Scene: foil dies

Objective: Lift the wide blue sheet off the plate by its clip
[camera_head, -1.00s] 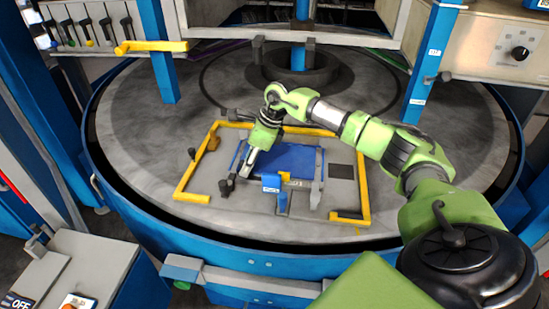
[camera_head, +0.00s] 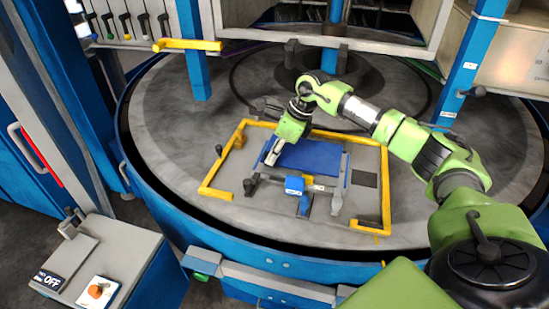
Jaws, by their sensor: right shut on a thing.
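The wide blue sheet (camera_head: 312,157) lies over the grey plate (camera_head: 358,205) inside a yellow frame. My right gripper (camera_head: 271,160) is at the sheet's left end, with its fingers pointing down. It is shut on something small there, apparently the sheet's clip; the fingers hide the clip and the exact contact. A small blue block (camera_head: 294,184) with a yellow part beside it sits in front of the sheet's near edge. I cannot tell whether the sheet touches the plate all along. My left gripper is not in view.
The yellow frame (camera_head: 216,192) borders the plate. Dark knobs and a grey post (camera_head: 337,201) stand close around the sheet. The round grey table (camera_head: 165,130) is clear to the left. A blue post (camera_head: 193,60) rises at its back left.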

